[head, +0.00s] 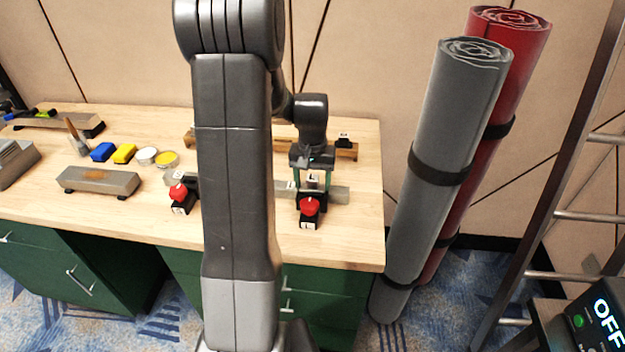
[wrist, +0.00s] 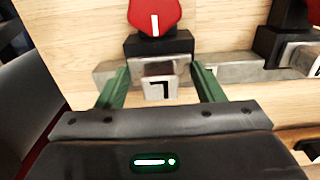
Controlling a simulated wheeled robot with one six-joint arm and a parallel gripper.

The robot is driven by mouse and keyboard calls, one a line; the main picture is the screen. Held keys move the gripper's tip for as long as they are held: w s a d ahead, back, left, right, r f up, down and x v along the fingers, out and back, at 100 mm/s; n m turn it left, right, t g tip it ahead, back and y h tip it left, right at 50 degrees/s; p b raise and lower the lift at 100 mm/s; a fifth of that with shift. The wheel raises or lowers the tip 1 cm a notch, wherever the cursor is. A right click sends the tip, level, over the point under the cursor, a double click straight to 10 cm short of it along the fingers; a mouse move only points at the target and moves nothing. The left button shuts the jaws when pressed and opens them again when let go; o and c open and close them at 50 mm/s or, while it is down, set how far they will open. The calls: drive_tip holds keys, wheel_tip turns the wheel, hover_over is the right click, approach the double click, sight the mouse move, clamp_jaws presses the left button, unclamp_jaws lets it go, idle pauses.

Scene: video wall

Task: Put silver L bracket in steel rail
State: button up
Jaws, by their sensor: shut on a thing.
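The silver L bracket (wrist: 158,89), a small block with a black L mark, sits between the green fingers of my gripper (wrist: 160,72) in the wrist view. In the head view my gripper (head: 312,188) points down over the right part of the steel rail and is shut on the bracket (head: 312,178). The steel rail (head: 340,194) lies across the bench; it also shows in the wrist view (wrist: 232,68). The bracket is at the rail, in front of a red-knobbed clamp. I cannot tell whether it is seated. My arm hides the rail's middle.
A red-knobbed clamp (head: 308,208) stands at the rail's right part, another (head: 180,196) at its left. A wooden bar (head: 345,151) lies behind. Sharpening block (head: 98,181), tins and coloured blocks are at left. Rolled mats (head: 440,150) lean beyond the bench's right edge.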

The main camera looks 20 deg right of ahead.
drive_tip(key=shift+f, duration=0.15)
drive_tip(key=shift+f+b, duration=0.55)
drive_tip(key=shift+f, duration=0.05)
drive_tip(key=o, duration=1.5)
drive_tip(key=shift+r, duration=0.15)
drive_tip(key=shift+r+p, duration=2.6)
drive_tip(key=shift+r, duration=0.8)
